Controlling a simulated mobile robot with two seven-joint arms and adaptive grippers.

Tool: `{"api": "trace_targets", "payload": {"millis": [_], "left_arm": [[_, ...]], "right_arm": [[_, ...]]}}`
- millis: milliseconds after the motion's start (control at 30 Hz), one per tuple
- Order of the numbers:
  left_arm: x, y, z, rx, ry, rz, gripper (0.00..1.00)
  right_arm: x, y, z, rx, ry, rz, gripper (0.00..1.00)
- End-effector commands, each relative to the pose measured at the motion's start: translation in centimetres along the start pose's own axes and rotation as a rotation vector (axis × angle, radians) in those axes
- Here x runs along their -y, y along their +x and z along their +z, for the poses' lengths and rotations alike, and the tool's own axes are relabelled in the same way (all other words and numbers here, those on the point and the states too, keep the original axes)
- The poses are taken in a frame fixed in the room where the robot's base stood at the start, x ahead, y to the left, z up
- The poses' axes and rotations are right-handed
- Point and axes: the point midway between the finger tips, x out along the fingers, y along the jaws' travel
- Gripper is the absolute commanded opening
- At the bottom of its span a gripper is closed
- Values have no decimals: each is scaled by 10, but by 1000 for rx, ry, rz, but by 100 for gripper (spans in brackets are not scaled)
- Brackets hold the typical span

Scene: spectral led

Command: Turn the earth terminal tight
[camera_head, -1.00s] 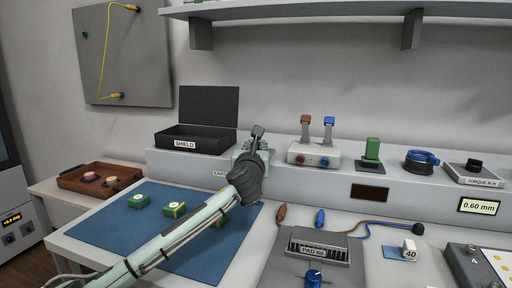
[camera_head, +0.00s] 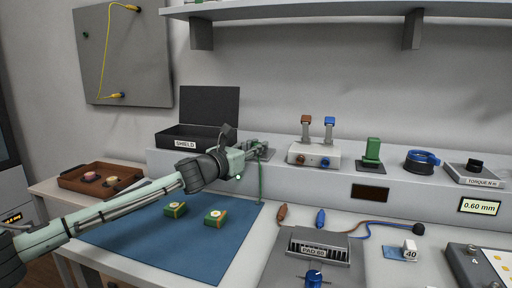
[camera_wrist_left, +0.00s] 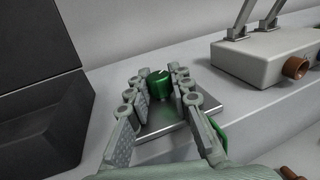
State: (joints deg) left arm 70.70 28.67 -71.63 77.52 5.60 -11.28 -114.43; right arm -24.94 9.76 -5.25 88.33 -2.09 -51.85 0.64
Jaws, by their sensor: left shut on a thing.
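The earth terminal is a green round knob (camera_wrist_left: 160,84) on a square metal plate (camera_wrist_left: 165,126), seen in the left wrist view between my finger pads. My left gripper (camera_wrist_left: 157,88) is shut on this knob, one finger on each side. In the head view my left gripper (camera_head: 257,148) reaches from the left to the terminal on the raised ledge, and its fingers mostly hide the knob. A green strip (camera_head: 261,178) hangs down the ledge front just below the gripper. My right gripper is not in view.
An open black SHIELD box (camera_head: 185,143) stands left of the terminal. A terminal block (camera_head: 314,154) with brown and blue knobs is to the right, with a green upright piece (camera_head: 372,148) beyond it. A blue mat (camera_head: 190,255) carries green blocks (camera_head: 215,217). A shelf (camera_head: 340,12) runs overhead.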

Motion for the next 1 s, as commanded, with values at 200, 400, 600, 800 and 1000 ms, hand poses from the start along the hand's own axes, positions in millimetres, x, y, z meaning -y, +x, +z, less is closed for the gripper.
{"api": "trace_targets", "payload": {"millis": [200, 400, 600, 800, 1000], "left_arm": [[-1, 0, -1, -1, 0, 0, 0], [-1, 0, -1, -1, 1, 0, 30], [0, 0, -1, -1, 1, 0, 42], [0, -1, 0, -1, 1, 0, 42], [-1, -24, -1, -2, 1, 0, 42]], "right_arm": [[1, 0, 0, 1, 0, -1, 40], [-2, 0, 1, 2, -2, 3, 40], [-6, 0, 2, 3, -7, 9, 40], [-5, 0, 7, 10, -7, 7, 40], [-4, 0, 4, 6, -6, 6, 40]]}}
